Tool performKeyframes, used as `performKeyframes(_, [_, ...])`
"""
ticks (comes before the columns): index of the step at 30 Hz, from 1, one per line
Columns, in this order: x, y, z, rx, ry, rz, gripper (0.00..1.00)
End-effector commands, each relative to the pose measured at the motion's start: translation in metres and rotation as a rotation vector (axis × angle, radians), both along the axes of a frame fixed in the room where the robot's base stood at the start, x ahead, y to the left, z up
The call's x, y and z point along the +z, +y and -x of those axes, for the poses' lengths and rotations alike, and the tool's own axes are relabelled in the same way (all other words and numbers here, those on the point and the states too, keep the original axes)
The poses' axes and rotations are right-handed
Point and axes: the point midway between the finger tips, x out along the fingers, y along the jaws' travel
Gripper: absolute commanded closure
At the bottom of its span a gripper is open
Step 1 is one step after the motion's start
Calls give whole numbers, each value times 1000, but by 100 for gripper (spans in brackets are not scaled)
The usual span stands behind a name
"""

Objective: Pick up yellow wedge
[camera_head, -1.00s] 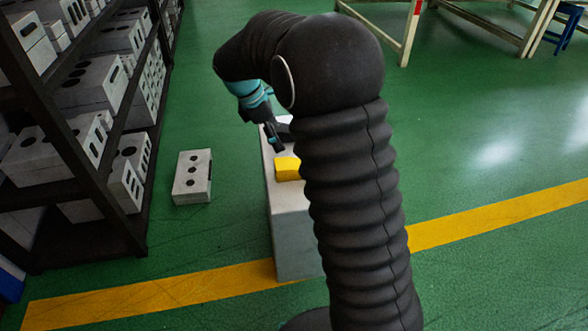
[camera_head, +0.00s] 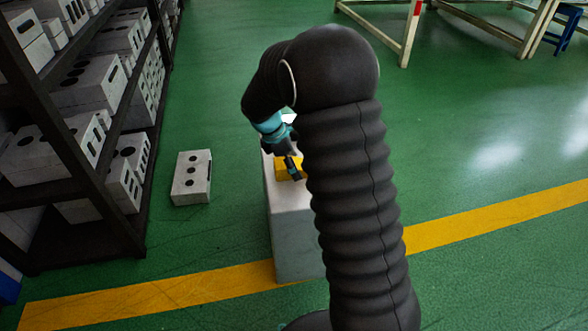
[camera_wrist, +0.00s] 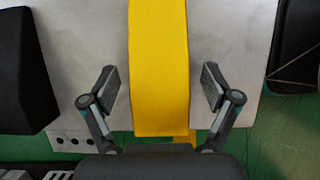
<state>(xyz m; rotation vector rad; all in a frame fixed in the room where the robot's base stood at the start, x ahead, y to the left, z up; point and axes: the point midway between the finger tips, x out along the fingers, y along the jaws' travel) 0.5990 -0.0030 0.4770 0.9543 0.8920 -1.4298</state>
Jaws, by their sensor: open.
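The yellow wedge (camera_wrist: 158,65) lies on the top of a light grey block (camera_wrist: 75,60). In the wrist view it runs lengthwise between the two fingers of my gripper (camera_wrist: 164,90). The fingers are open, one on each side of the wedge, with a gap on both sides. In the head view the wedge (camera_head: 283,169) is partly covered by my gripper (camera_head: 289,165), which is over the grey block (camera_head: 293,235). My arm hides the right part of the block.
A dark rack (camera_head: 88,153) with grey mould blocks stands at the left. A grey block with holes (camera_head: 191,177) lies on the green floor beside it. In the wrist view a black object (camera_wrist: 20,70) is at the left and another dark one (camera_wrist: 296,45) at the right.

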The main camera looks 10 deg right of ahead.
Motion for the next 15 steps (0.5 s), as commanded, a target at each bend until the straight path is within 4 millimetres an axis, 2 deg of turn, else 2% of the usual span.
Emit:
performKeyframes(7, [-2,-1,0,0,-1,0,12])
performKeyframes(8, [-2,-1,0,0,-1,0,15])
performKeyframes(15, [-2,-1,0,0,-1,0,75])
